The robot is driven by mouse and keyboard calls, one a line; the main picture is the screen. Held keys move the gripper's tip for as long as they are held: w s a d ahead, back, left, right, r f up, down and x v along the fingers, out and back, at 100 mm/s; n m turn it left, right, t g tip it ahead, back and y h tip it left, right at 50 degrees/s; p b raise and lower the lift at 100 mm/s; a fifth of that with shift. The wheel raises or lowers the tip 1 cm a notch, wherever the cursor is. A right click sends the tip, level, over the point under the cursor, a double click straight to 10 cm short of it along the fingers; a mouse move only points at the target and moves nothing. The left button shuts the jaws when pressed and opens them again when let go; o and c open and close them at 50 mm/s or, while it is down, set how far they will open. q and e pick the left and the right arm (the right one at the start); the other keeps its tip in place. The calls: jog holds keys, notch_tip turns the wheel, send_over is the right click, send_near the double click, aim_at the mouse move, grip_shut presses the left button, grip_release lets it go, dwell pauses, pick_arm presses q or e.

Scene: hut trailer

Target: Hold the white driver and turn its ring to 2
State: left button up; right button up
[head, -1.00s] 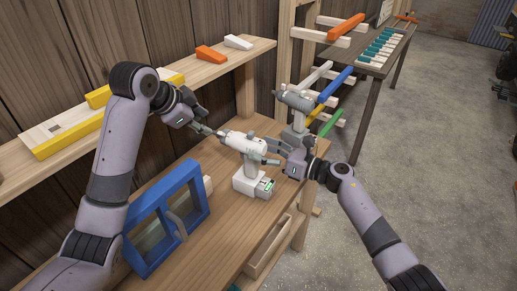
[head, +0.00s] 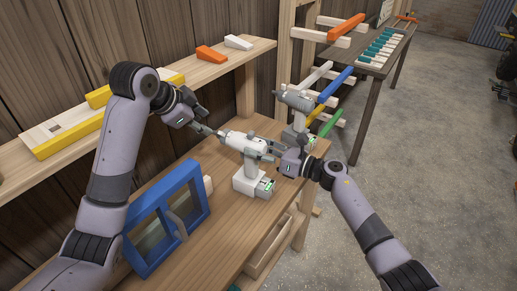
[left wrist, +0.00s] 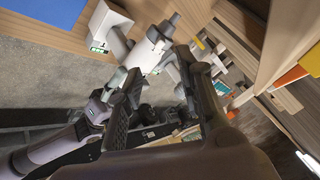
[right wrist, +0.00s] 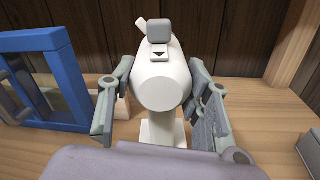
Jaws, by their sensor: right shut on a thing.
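The white driver (head: 247,180) stands upright on the workbench, its nose pointing left in the head view. It also shows in the left wrist view (left wrist: 112,22) and, from its rear, in the right wrist view (right wrist: 160,85). My right gripper (head: 268,150) is shut on the driver's rear body, a finger on each side (right wrist: 162,105). My left gripper (head: 210,131) is open by the driver's nose, its fingers apart in the left wrist view (left wrist: 160,82). I cannot tell whether it touches the nose. The ring's number is too small to read.
A grey driver (head: 296,101) stands behind the white one at the bench's far end. A blue-framed box (head: 150,256) stands at the front left. A wall shelf (head: 205,68) holds orange, white and yellow pieces. Bare bench (head: 222,240) lies in front of the driver.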

grip_shut()
pick_arm(q)
jog(key=shift+n, duration=0.3)
jog(key=c, duration=0.3)
jog(key=shift+s+d+n, duration=0.1)
jog(key=shift+n, duration=0.4)
jog(key=shift+c, duration=0.6)
jog(key=n, duration=0.5)
jog(key=shift+s+d+n+h, duration=0.2)
jog(key=shift+d+n+h, duration=0.1)
jog(key=shift+n, duration=0.1)
grip_shut()
jog(key=m+t, duration=0.2)
jog(key=m, duration=3.4)
send_near(225, 136)
jog(key=w+f, duration=0.3)
jog(key=f, duration=0.3)
jog(key=shift+h, duration=0.4)
